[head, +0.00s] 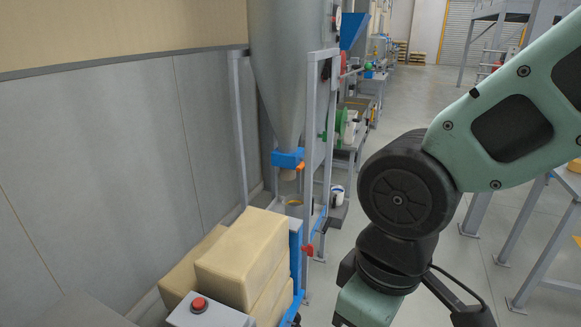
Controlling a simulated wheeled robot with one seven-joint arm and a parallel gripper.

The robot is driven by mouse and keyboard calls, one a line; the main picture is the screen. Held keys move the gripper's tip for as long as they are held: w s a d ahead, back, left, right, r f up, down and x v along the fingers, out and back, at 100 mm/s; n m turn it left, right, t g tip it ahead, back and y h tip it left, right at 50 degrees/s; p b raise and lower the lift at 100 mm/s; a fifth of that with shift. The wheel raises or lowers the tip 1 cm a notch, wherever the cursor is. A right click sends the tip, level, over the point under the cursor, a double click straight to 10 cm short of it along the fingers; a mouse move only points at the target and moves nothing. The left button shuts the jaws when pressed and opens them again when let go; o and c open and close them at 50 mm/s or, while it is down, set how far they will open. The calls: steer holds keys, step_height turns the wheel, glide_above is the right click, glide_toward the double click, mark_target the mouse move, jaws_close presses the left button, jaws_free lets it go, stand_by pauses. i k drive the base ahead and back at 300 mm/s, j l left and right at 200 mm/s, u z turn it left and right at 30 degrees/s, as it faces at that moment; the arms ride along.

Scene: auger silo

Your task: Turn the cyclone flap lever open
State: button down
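The grey cyclone cone (283,75) narrows down to a blue flap housing (287,158) left of the picture's middle. A small orange piece (300,166) sticks out at the housing's right side; it may be the flap lever, but it is too small to tell its position. A round container (294,203) stands below the outlet. My arm comes in from the right and bends down at the bottom edge, right of the cyclone and apart from it in the picture.
Tan blocks (240,258) are stacked in front of the cyclone, with a red-button box (199,304) before them. Grey frame posts (308,150) stand beside the cone. A red handle (307,249) sits low on the frame. Open floor (415,105) lies behind my arm.

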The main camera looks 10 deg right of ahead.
mark_target(299, 168)
steer(key=i+l+z, duration=0.25)
steer(key=i+l, duration=0.15)
steer(key=i, duration=0.3)
steer(key=i+l+z, duration=0.15)
steer(key=i, duration=0.4)
steer(key=i+l+z, duration=0.1)
steer(key=i, duration=0.45)
steer(key=i+l+z, duration=0.1)
steer(key=i, duration=0.5)
steer(key=k+l, duration=0.05)
steer(key=l, duration=0.05)
